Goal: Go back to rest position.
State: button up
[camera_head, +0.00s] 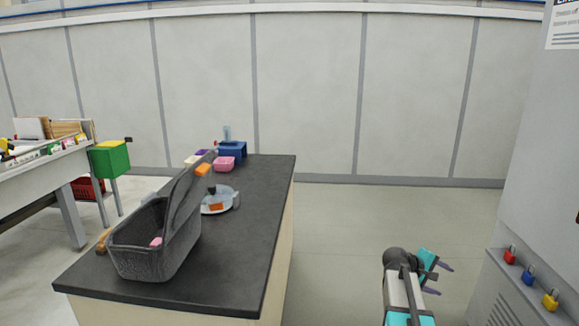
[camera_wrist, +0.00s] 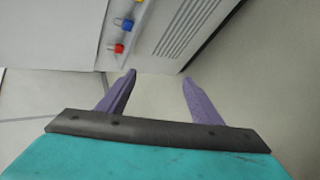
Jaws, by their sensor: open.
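My gripper (camera_head: 441,278) is at the lower right of the head view, out over the floor between the dark-topped table and the grey cabinet. Its two purple fingers are spread apart with nothing between them. In the wrist view my gripper (camera_wrist: 158,85) points at bare floor near the foot of the cabinet, and its fingers are apart and empty. My arm is partly cut off by the bottom edge of the head view.
The grey cabinet (camera_head: 540,200) at right carries red, blue and yellow padlocks. Floor (camera_head: 340,230) between them is clear.

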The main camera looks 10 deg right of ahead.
jog(key=s+a+f+n+g+y, duration=0.15)
jog(key=s+a+f, duration=0.35)
jog(key=a+f, duration=0.85)
jog(key=s+a+f+y, duration=0.3)
jog(key=s+a+f, duration=0.2)
jog(key=a+f, duration=0.8)
jog(key=s+a+f+m+g+y, duration=0.1)
jog(key=s+a+f+y, duration=0.1)
jog(key=s+a+f, duration=0.3)
jog(key=s+a+f+m+g+y, duration=0.2)
jog(key=s+a+f, duration=0.3)
jog(key=s, duration=0.7)
jog(key=s+a+f+m+g+y, duration=0.2)
jog(key=s+a+f, duration=0.4)
jog(key=s+a, duration=0.2)
jog(key=shift+s+y, duration=0.35)
jog(key=shift+s, duration=0.1)
jog(key=shift+a, duration=0.1)
jog(key=shift+c, duration=0.3)
jog(key=c, duration=0.7)
